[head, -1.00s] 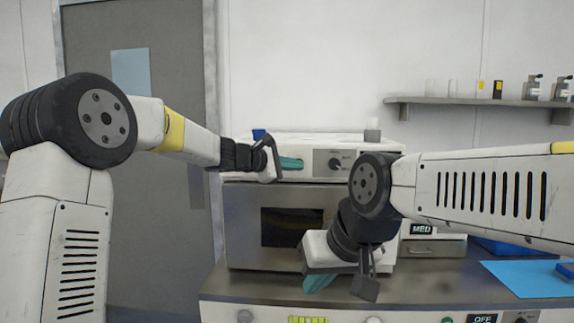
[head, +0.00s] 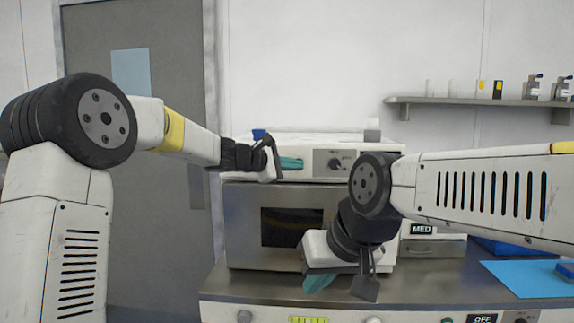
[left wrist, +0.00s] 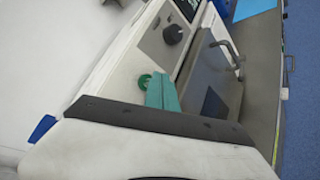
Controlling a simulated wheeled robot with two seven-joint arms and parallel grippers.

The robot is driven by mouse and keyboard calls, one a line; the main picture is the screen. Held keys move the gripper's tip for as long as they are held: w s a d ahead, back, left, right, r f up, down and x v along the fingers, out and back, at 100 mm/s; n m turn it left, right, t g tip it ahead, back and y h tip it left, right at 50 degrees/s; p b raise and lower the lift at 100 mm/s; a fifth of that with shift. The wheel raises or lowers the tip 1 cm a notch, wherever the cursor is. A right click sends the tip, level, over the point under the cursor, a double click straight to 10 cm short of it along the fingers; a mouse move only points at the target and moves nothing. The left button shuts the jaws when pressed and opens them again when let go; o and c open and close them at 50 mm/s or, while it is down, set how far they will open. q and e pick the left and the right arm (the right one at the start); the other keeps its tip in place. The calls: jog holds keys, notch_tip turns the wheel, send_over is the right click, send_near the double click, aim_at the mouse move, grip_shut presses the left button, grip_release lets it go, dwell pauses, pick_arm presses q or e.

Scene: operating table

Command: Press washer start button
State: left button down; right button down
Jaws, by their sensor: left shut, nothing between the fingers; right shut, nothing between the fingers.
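The washer (head: 240,215) is a white and steel box on the counter, with a dark window in its front door. On its upper panel a round green button (left wrist: 143,81) shows in the left wrist view, right beside the teal fingertips; in the head view my left gripper hides it. My left gripper (head: 291,163) is shut and empty at the panel, left of the dark knob (head: 336,163). In the left wrist view its fingers (left wrist: 162,94) partly overlap the button; I cannot tell whether they touch it. My right gripper (head: 318,282) is shut and empty, low in front of the washer door.
A steel counter (head: 450,277) runs below, with a blue sheet (head: 515,280) at right and a drawer unit marked MED (head: 423,229) beside the washer. A shelf (head: 450,101) with small bottles hangs on the back wall. A grey door (head: 130,220) is at left.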

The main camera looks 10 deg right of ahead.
dwell(0.4)
pick_arm(q)
jog(key=shift+w+d, duration=0.1)
jog(key=shift+w, duration=0.3)
jog(key=shift+w+d, duration=0.1)
jog(key=shift+w, duration=0.3)
dwell(0.5)
jog(key=shift+s, duration=0.2)
jog(key=shift+s+a, duration=0.2)
jog(key=shift+s, duration=0.4)
jog(key=shift+s+a, duration=0.25)
jog(key=shift+s, duration=0.55)
jog(key=shift+s+a, duration=0.2)
jog(key=shift+s, duration=0.6)
jog(key=shift+s+a, duration=0.25)
jog(key=shift+s, duration=0.55)
